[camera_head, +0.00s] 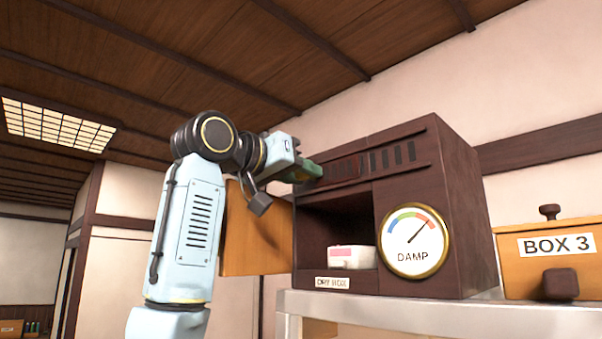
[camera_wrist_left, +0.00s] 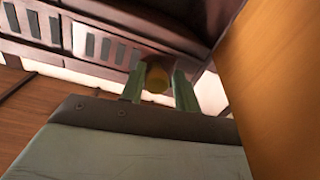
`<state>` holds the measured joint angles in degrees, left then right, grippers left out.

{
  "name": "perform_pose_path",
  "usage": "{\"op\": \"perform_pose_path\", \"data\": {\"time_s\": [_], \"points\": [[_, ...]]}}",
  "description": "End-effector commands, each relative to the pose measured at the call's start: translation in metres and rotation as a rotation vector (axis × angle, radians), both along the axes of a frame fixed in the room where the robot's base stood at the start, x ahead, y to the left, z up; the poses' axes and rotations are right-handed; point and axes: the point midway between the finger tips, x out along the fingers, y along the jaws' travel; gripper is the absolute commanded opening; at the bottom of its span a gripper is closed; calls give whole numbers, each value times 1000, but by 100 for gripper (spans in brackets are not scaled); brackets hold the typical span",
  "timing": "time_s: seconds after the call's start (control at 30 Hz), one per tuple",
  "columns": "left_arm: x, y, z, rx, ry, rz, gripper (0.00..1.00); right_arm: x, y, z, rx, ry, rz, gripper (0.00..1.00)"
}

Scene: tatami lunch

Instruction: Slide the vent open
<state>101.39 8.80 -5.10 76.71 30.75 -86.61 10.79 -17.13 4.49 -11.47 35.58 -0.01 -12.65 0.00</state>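The vent (camera_head: 390,158) is a row of upright slots along the top front of a dark wooden cabinet (camera_head: 455,200). Several slots show at its right part; a plain reddish-brown panel lies at its left part. My left gripper (camera_head: 314,171), with green fingers, is at the left end of the vent. In the left wrist view the slots (camera_wrist_left: 90,45) show at upper left. There the fingers of my left gripper (camera_wrist_left: 159,85) stand either side of a round brass-coloured knob (camera_wrist_left: 157,78), which fills the gap between them. The knob is hidden in the head view. My right gripper is out of view.
An orange wooden door (camera_head: 255,235) stands open at the cabinet's left, close beside my left gripper. A pink-and-white block (camera_head: 352,257) lies in the open compartment. A DAMP dial (camera_head: 414,241) is on the front. BOX 3 (camera_head: 550,275) stands to the right.

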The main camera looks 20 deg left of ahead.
Motion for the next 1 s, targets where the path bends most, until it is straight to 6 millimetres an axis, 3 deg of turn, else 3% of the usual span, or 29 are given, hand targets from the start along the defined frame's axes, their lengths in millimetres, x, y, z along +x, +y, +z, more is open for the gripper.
{"op": "perform_pose_path", "data": {"time_s": [0.33,0.47,0.8,1.0], "points": [[-1,0,0,0,-1,-1,32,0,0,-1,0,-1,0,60],[-12,5,-1,-1,-3,-1,32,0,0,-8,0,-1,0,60],[-81,31,-3,-1,-5,1,32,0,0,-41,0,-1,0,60],[-112,43,-1,-1,-3,0,32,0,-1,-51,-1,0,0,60]]}}
